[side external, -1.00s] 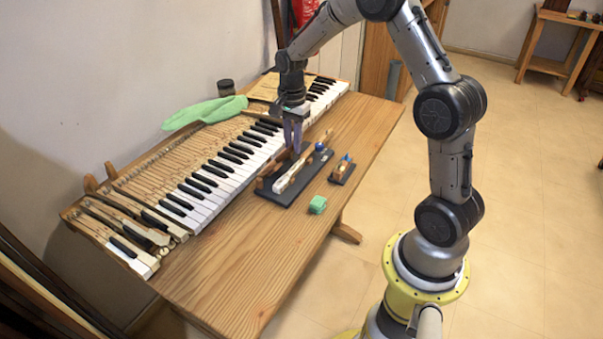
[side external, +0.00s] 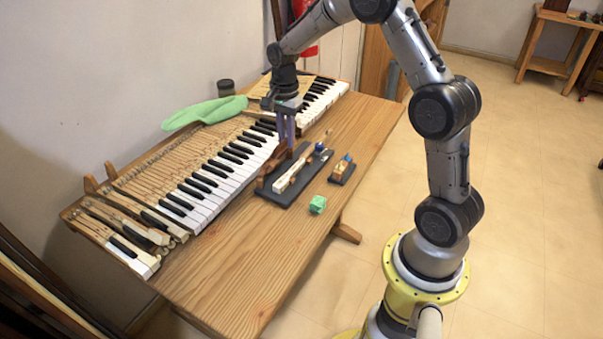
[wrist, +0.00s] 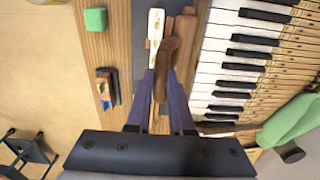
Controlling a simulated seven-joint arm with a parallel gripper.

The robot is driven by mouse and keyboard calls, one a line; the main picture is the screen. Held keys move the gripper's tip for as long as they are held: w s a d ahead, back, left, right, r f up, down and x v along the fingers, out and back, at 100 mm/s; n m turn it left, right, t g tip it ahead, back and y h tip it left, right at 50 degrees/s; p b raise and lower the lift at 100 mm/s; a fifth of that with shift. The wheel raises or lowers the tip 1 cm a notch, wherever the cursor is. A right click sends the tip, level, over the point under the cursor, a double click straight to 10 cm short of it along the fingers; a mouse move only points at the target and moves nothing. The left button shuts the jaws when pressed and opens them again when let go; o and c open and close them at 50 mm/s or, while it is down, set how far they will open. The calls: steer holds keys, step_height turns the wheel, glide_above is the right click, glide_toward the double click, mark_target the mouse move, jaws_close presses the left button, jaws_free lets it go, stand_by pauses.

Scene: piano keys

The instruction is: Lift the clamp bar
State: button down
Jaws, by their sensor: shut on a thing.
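The clamp bar (side external: 274,161), a reddish-brown wooden piece, is at the keyboard side of a dark base plate (side external: 275,197). My gripper (side external: 287,143) points down over the plate, its purple fingers shut on the bar's near end. In the wrist view the brown bar (wrist: 168,53) runs forward from between the fingertips (wrist: 163,78). A white piano key (wrist: 155,30) lies beside it on the plate; this key (side external: 293,174) also shows in the side view. The exact grip contact is partly hidden by the fingers.
The keyboard (side external: 215,181) runs along the left of the wooden table (side external: 240,270). A green block (side external: 317,204) and a small wood-and-blue tool (side external: 342,168) lie right of the plate. A green cloth (side external: 205,111) and a dark jar (side external: 225,88) are behind.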

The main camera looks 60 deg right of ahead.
steer(key=shift+w, duration=0.15)
steer(key=shift+w+r, duration=0.15)
steer(key=shift+w, duration=0.35)
steer(key=shift+w+r, duration=0.15)
steer(key=shift+w, duration=0.35)
steer(key=shift+w, duration=0.1)
